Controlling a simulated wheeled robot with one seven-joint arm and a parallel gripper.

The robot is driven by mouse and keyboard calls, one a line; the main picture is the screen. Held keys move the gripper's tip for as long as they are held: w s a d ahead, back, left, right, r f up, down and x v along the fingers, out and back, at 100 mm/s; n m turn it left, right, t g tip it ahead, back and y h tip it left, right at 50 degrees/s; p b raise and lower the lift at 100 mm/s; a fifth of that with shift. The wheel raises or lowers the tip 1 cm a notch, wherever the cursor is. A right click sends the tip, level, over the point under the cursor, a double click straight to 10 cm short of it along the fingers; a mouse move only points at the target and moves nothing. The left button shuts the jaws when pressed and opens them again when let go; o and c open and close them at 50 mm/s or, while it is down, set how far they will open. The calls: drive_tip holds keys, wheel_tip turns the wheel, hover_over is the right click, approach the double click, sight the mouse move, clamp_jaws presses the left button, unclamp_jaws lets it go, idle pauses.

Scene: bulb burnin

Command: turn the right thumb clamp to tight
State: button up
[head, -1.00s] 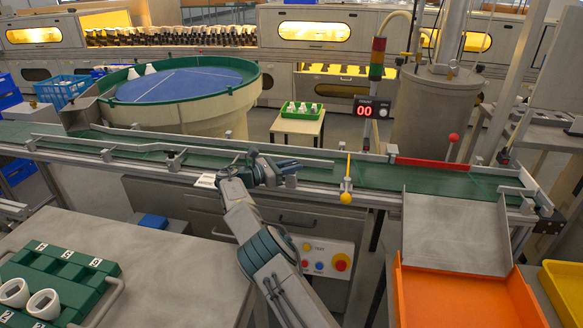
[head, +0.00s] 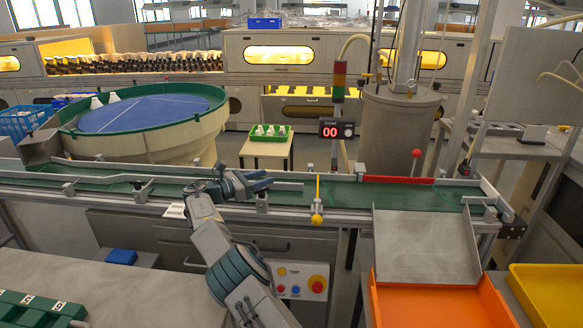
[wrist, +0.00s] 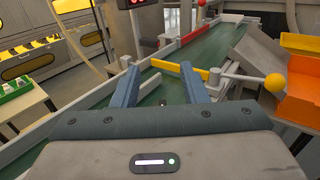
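My gripper (head: 271,183) is over the near side of the green conveyor, left of the yellow gate bar. In the wrist view its two blue fingers (wrist: 160,86) are apart, with nothing held between them. A small grey clamp block (head: 262,203) on the near conveyor rail, apparently the right thumb clamp, is just below the fingertips in the head view. Another similar clamp (head: 139,192) is farther left on the rail. In the wrist view the right clamp is not clearly visible; my gripper body may hide it. Whether it is tight cannot be told.
A yellow gate bar with a ball knob (head: 317,218) stands right of my gripper; the knob also shows in the wrist view (wrist: 276,83). A grey chute (head: 425,245) leads to an orange bin (head: 440,302). A control panel (head: 298,282) is below the conveyor.

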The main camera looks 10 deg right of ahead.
drive_tip(key=s+d+r, duration=0.3)
drive_tip(key=d+r, duration=0.3)
drive_tip(key=d, duration=0.4)
drive_tip(key=shift+s+d+r+p, duration=0.15)
drive_tip(key=shift+s+d+p, duration=0.15)
drive_tip(key=shift+s+d, duration=0.1)
